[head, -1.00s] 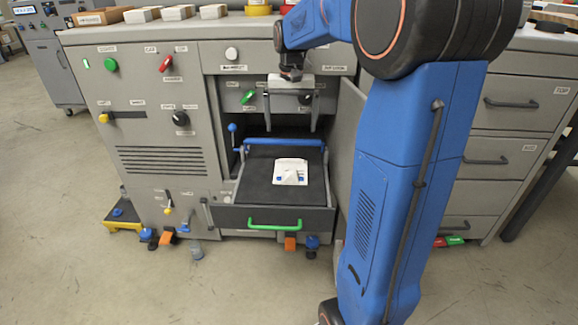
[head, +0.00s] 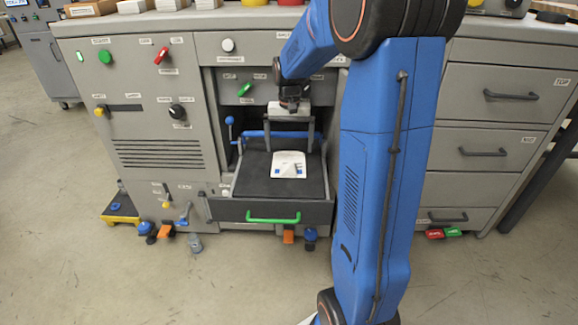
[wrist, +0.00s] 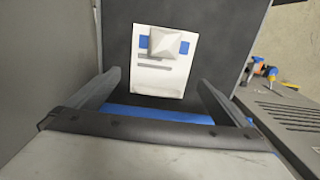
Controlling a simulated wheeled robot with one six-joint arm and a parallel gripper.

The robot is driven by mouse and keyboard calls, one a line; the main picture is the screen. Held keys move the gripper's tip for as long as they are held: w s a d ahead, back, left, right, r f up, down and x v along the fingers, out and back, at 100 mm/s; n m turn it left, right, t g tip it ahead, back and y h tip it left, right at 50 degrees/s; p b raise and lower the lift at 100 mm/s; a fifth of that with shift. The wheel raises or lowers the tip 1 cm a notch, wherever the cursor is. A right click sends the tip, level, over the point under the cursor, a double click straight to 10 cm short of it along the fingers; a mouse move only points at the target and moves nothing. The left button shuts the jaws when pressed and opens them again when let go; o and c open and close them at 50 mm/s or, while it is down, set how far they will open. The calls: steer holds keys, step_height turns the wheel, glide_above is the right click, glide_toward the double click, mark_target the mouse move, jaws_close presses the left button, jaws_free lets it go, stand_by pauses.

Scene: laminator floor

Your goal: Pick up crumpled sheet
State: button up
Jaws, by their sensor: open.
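The crumpled sheet (head: 288,164) is a white paper with blue and grey marks and a raised, peaked lump. It lies on the dark bed of the pulled-out drawer (head: 246,186) in the middle of the machine. The wrist view shows the sheet (wrist: 163,72) ahead of the fingers, with the lump near its far end. My gripper (head: 277,151) is open and empty, with its two fingers spread wide, above the back part of the drawer. In the wrist view the gripper (wrist: 158,82) has one finger on each side of the near end of the sheet, apart from it.
A blue roller bar (wrist: 150,114) crosses the drawer's back. The drawer has a green handle (head: 273,217) in front. The machine's side panel (head: 160,152) stands at left, and grey drawers (head: 490,150) at right. Open floor lies in front.

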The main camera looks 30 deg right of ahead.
mark_target(289, 156)
steer(key=shift+f, duration=2.75)
steer(key=c, duration=0.7)
